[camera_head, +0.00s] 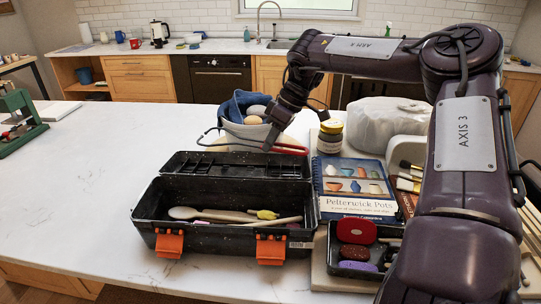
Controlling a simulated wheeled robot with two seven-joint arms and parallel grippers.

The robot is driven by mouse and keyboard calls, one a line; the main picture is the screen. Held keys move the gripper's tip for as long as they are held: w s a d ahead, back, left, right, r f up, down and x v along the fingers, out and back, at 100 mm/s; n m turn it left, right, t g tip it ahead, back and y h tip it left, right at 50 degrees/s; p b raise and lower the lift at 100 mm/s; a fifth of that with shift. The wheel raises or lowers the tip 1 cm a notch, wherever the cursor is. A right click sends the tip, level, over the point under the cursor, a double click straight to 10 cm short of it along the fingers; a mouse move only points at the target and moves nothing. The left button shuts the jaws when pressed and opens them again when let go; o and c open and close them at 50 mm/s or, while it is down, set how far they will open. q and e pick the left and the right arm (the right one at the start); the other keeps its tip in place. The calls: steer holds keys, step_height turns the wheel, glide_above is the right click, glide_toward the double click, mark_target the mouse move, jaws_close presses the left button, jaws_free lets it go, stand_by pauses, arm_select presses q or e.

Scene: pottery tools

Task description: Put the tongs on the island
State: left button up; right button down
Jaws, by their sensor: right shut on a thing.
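The tongs (290,149), with a red part on the right and thin dark curved arms reaching left, are held in the air behind the open black toolbox. My right gripper (271,136) points down and is shut on the tongs near their middle. Its fingertips are small and partly merge with the tongs. The island (75,210) is a white marbled counter beneath everything. My left gripper is not in view.
The toolbox (215,239) holds wooden tools. Behind it stands a bucket (232,129) with a blue cloth. A book (352,208), a jar (330,136) and a small tray (338,268) crowd the right. The island's left side is largely bare; a green device (14,112) stands far left.

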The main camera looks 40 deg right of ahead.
step_height(320, 180, up, 15)
steer(key=shift+p, duration=0.35)
